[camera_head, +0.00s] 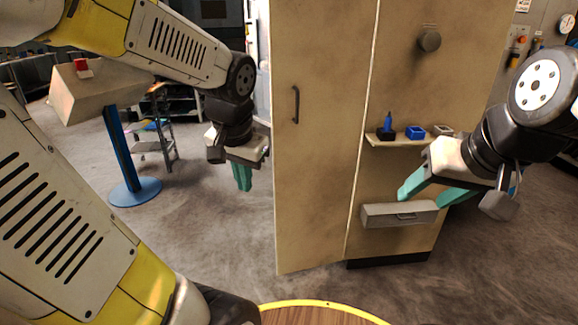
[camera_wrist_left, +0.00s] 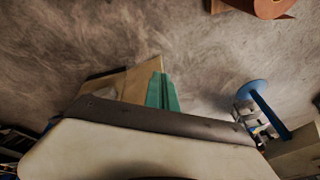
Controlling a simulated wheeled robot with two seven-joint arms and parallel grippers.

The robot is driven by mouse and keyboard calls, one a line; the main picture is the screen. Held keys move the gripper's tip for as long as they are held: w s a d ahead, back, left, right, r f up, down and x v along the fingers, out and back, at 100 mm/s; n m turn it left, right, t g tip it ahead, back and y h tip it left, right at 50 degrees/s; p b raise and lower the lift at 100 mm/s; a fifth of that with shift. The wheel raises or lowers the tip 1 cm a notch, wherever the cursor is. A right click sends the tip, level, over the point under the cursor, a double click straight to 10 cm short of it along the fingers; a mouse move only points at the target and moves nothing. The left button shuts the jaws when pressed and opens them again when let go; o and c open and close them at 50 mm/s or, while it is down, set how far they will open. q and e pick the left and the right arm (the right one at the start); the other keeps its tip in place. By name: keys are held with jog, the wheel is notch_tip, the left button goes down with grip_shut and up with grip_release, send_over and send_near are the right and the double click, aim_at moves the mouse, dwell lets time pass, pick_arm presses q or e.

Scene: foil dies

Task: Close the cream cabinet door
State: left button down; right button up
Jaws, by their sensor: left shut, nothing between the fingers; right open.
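The cream cabinet door (camera_head: 318,170) stands open in the head view, its free edge on the left angled out towards me. A dark bar handle (camera_head: 295,105) is near that edge. The cabinet body (camera_head: 420,85) is to the right of the door. My left gripper (camera_head: 242,178), with teal fingers, is shut and empty just left of the door's free edge; I cannot tell whether it touches. In the left wrist view, its fingers (camera_wrist_left: 162,92) are together beside a tan panel (camera_wrist_left: 140,80). My right gripper (camera_head: 422,198) is open in front of the cabinet, near the drawer.
A small shelf (camera_head: 388,143) on the cabinet holds a blue-topped bottle (camera_head: 387,125), a blue box (camera_head: 415,132) and a pale block (camera_head: 443,130). Below is a grey drawer (camera_head: 385,214); above is a round knob (camera_head: 429,40). A blue stand (camera_head: 135,192) and a cart are at left.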

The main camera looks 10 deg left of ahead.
pick_arm(q)
jog(key=w+a+f+m+g+y, duration=0.2)
jog(key=w+a+f+m+y, duration=0.3)
jog(key=w+a+f, duration=0.5)
jog(key=m+t+y, duration=0.3)
jog(key=m+t, duration=1.2)
jog(key=m, duration=0.8)
send_near(277, 166)
jog(key=x, duration=0.7)
jog(key=shift+r, duration=0.1)
